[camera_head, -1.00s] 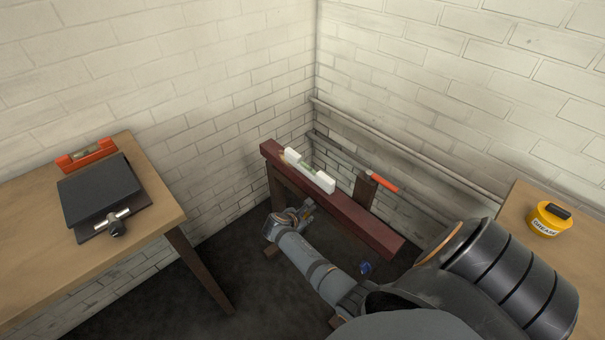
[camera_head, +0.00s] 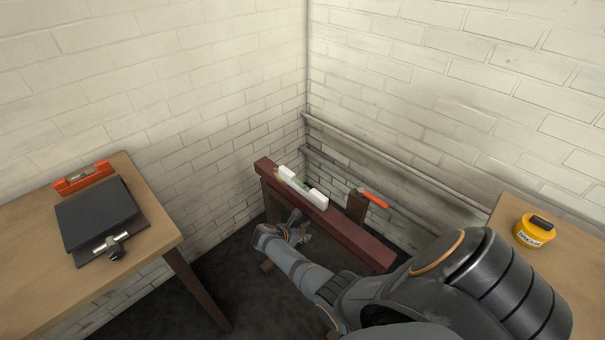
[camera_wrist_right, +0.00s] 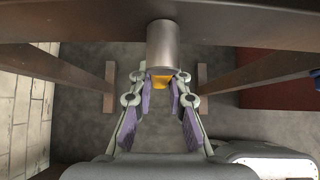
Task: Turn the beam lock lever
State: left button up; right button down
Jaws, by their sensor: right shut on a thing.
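A lever with an orange-red handle (camera_head: 373,199) lies at the top of a post behind the dark red beam (camera_head: 345,236). My right gripper (camera_head: 298,229) is below the near side of the beam, well apart from that handle. In the right wrist view, my right gripper (camera_wrist_right: 160,86) is shut on an orange-yellow piece (camera_wrist_right: 160,80) at the end of a grey metal cylinder (camera_wrist_right: 163,45), under the beam. In the head view this piece and cylinder cannot be made out. My left gripper is not in view.
A white level-like block (camera_head: 304,187) sits on the beam. The left table (camera_head: 40,232) bears a dark grey clamped slab (camera_head: 98,212) and an orange level (camera_head: 82,178). A yellow grease tub (camera_head: 534,230) stands on the right table. Brick walls close the corner behind.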

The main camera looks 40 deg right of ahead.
jog(key=shift+s, duration=0.1)
jog(key=c, duration=1.3)
grip_release()
jog(key=v, duration=1.2)
